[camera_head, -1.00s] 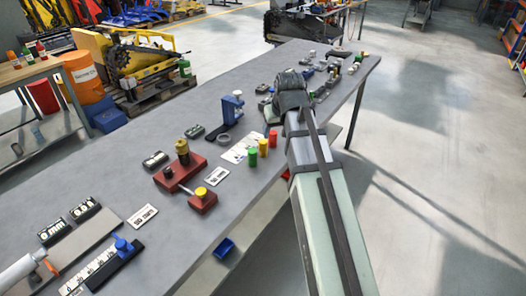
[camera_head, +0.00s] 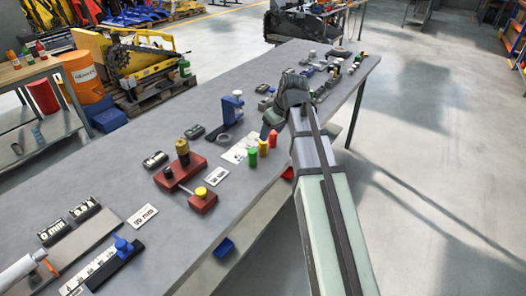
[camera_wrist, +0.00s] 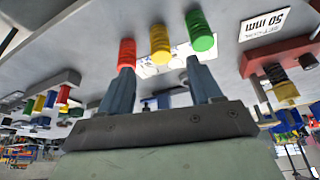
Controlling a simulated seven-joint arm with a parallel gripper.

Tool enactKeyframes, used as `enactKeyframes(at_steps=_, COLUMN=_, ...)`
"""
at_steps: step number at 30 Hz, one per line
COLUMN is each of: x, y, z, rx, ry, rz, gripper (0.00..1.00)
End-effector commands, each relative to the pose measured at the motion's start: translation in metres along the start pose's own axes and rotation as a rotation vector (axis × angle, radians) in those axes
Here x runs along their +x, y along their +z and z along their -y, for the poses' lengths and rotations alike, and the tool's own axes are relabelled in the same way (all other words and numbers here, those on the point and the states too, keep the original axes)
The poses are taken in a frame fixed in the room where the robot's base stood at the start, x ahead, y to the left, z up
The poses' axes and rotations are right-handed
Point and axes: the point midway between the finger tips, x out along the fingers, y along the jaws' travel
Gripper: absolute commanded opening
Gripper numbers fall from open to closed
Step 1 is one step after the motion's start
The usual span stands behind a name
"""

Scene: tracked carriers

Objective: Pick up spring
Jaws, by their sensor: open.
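Three small coloured coil springs stand upright in a row on the grey table: a green spring (camera_head: 252,158), a yellow spring (camera_head: 263,148) and a red spring (camera_head: 273,138). My gripper (camera_head: 268,131) is just behind the red end of the row in the head view. In the wrist view, the gripper (camera_wrist: 159,68) is open and empty. There the red spring (camera_wrist: 127,54) is beyond the left fingertip, the yellow spring (camera_wrist: 159,45) is beyond the gap, and the green spring (camera_wrist: 199,32) is beyond the right fingertip. I cannot tell whether the fingers touch any spring.
A white printed card (camera_head: 236,153) lies beside the springs. Red blocks with yellow-topped parts (camera_head: 203,201) and a blue clamp-like stand (camera_head: 231,108) are nearby. More small parts crowd the table's far end. The table's right edge is close to the springs.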

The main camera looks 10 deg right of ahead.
Motion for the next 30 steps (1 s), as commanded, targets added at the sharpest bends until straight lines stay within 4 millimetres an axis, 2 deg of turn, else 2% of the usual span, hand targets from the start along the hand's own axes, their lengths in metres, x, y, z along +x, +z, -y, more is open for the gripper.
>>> enactKeyframes(at_steps=9, x=0.042, y=0.000, z=0.000, rx=0.002, ry=0.000, rz=0.001, gripper=0.64)
enactKeyframes(at_steps=23, x=0.063, y=-0.001, z=0.000, rx=0.002, ry=0.001, rz=0.000, gripper=0.64)
enactKeyframes(at_steps=30, x=0.090, y=-0.002, z=0.000, rx=0.002, ry=0.000, rz=0.000, gripper=0.64)
